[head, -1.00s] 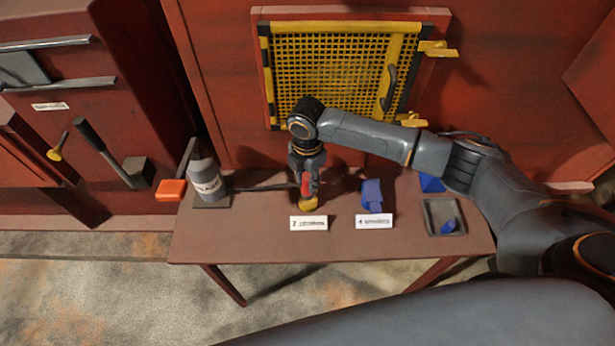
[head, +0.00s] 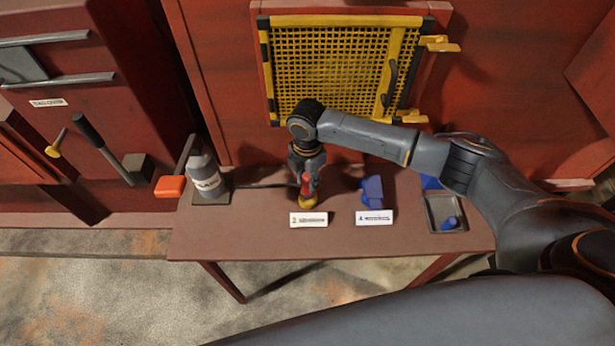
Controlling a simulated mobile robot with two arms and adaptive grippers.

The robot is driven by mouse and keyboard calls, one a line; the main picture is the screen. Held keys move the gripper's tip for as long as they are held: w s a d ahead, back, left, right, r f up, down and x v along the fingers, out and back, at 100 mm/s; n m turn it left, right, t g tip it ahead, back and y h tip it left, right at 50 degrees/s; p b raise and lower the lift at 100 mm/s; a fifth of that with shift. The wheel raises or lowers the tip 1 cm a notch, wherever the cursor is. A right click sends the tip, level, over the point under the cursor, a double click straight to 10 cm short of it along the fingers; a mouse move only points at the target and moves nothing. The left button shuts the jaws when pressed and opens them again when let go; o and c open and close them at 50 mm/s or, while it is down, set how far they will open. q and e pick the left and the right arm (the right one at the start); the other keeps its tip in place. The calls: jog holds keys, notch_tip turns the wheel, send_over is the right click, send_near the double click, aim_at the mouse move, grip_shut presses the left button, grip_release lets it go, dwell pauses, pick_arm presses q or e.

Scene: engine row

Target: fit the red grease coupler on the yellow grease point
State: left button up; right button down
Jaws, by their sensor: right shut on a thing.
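My right gripper (head: 307,184) points down over the middle of the brown table and is shut on the red grease coupler (head: 308,185). The yellow grease point (head: 307,203) stands on the table directly below the coupler, behind a white label. The coupler is upright and appears to meet the top of the yellow point. From this angle I cannot tell whether it is seated or just above. The gripper hides part of the coupler. My left gripper is not in view.
A blue fitting (head: 372,192) stands to the right behind a second white label (head: 374,217). A grey tray (head: 430,222) with a blue piece is at the table's right end. A grey grease canister (head: 208,180) with a dark hose stands at the left. A yellow mesh guard (head: 340,70) is behind.

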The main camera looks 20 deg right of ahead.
jog(key=shift+f+b, duration=0.3)
jog(key=shift+f, duration=0.45)
jog(key=c, duration=1)
grip_release()
jog(key=shift+o, duration=0.2)
notch_tip(320, 180, up, 12)
jog(key=shift+r, duration=0.1)
